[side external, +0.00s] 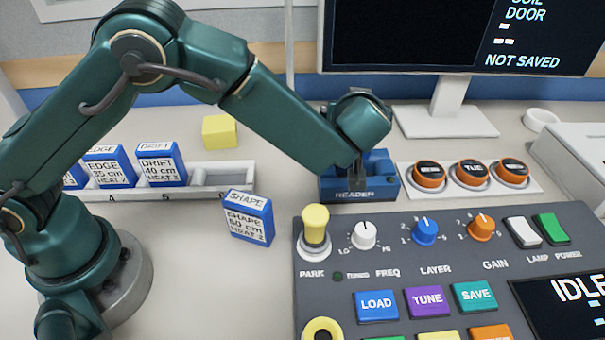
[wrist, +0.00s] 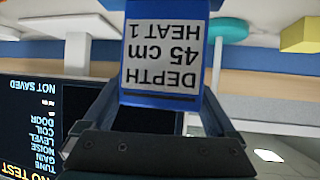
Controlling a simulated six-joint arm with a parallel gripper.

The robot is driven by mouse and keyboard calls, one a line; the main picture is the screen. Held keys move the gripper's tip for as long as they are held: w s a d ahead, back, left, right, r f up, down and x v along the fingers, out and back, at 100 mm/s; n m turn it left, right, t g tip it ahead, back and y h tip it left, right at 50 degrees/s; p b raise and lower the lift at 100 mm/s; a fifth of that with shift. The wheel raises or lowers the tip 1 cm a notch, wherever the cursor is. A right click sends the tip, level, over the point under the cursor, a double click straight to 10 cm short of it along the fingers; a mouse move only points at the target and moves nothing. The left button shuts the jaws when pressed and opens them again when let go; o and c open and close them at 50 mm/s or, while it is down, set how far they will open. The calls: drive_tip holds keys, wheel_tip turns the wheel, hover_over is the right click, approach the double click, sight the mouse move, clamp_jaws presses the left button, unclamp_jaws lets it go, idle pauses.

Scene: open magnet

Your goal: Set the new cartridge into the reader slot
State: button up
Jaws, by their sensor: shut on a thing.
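My gripper (side external: 357,172) is shut on a blue cartridge (wrist: 162,68), whose white label reads "DEPTH 45 cm HEAT 1" and appears upside down in the wrist view. In the side external view, my gripper points down at the blue reader (side external: 345,193) behind the control panel. My wrist and fingers cover much of the reader's slot and the held cartridge there. I cannot tell how deep the cartridge sits or whether it touches the slot. Another blue cartridge, labelled "SHAPE" (side external: 249,217), stands on the table left of the reader.
A pale rack (side external: 225,181) at left holds several blue cartridges, including "EDGE" (side external: 109,167) and "DRIFT" (side external: 161,165), with empty room at its right end. A control panel (side external: 450,250) fills the front right. Orange-rimmed round pieces (side external: 429,176) sit right of the reader. A monitor (side external: 440,40) stands behind.

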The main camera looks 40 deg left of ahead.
drive_tip(key=shift+w+d+f, duration=0.25)
drive_tip(key=shift+d+f, duration=0.3)
drive_tip(key=shift+d, duration=0.25)
drive_tip(key=shift+f, duration=2)
drive_tip(key=o, duration=1.2)
drive_tip(key=shift+f, duration=0.15)
drive_tip(key=shift+o, duration=0.2)
